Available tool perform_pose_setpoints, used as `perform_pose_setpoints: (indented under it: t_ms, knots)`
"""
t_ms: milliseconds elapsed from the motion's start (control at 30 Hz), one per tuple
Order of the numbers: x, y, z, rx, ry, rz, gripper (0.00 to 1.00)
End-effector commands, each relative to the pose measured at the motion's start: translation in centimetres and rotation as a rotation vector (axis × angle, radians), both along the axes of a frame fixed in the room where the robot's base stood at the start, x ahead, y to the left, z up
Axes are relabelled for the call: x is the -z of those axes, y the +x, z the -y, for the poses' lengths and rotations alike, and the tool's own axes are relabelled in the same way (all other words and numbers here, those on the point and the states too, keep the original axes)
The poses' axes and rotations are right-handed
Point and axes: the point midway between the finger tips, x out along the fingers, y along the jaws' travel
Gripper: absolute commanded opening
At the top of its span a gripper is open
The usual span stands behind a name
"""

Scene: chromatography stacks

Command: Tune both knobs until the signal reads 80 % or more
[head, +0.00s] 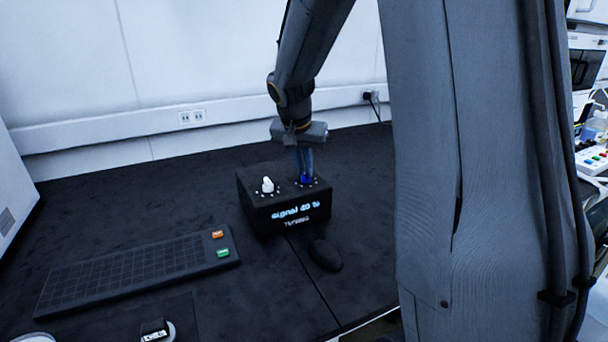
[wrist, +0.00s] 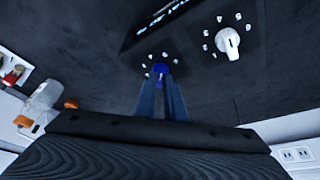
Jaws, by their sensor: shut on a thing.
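A black box (head: 262,215) stands on the dark bench, with a lit front reading that looks like "signal 40 %" and a smaller line of text below it. Two knobs are on its top. The white knob (head: 267,185) is on the left in the head view and at the upper right in the wrist view (wrist: 228,41), free of my gripper. The blue knob (head: 306,180) is on the right, and it shows between the fingertips in the wrist view (wrist: 160,68). My gripper (wrist: 161,80) points down and is shut on the blue knob. Small numbers ring each knob.
A dark keyboard (head: 140,272) with an orange and a green key lies left of the box. A black mouse (head: 325,254) lies just in front of it. A wall with sockets (head: 191,117) stands behind.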

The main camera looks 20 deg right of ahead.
Motion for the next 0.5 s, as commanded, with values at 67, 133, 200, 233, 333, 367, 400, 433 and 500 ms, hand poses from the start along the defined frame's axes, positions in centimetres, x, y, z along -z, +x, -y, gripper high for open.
perform_pose_setpoints:
  t_ms: [67, 133, 200, 233, 333, 367, 400, 433, 500]
  knots:
    - [0.17, 0.05, -0.01, 0.021, -0.001, -0.001, 0.0]
    - [0.12, 0.05, -0.02, 0.036, 0.0, 0.0, 0.0]
    - [0.08, 0.04, -0.02, 0.045, -0.001, -0.001, 0.0]
    - [0.06, 0.02, -0.02, 0.048, -0.001, -0.001, 0.0]
    - [0.03, -0.01, -0.01, 0.056, -0.001, -0.002, 0.0]
    - [0.02, -0.01, -0.01, 0.057, 0.0, -0.002, 0.0]
    - [0.01, -0.02, 0.0, 0.057, 0.0, -0.002, 0.0]
    - [0.01, -0.02, 0.0, 0.058, 0.0, -0.001, 0.0]
    - [0.0, -0.02, -0.01, 0.058, 0.0, -0.001, 0.0]
